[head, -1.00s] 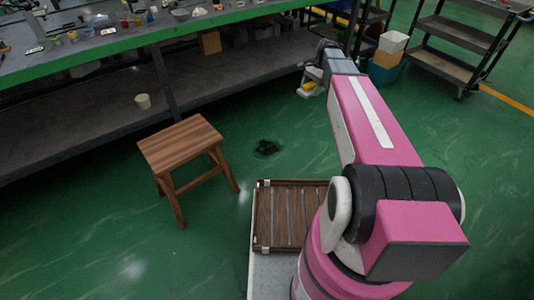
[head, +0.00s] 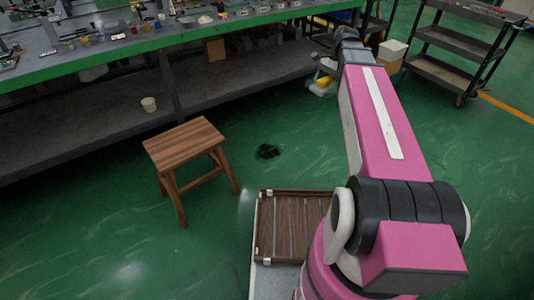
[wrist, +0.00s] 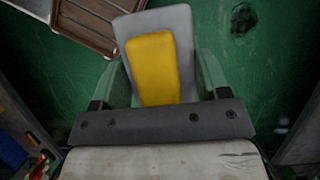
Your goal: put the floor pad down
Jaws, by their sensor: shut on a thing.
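The floor pad, a grey slab with a yellow block on it, shows in the wrist view (wrist: 153,62) between my two fingers. In the head view it is a small yellow and whitish shape (head: 322,82) at the end of my outstretched arm. My gripper (wrist: 162,75) is shut on the pad, one finger at each side. The pad is over the green floor, in front of the long workbench. I cannot tell its exact height. A dark stain (head: 268,152) lies on the floor; it also shows at the wrist view's upper right (wrist: 243,18).
A wooden stool (head: 185,145) stands left of the stain. A slatted wooden tray (head: 290,225) is close to my base. The workbench (head: 230,75) runs along the back left. The floor around the stain is clear.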

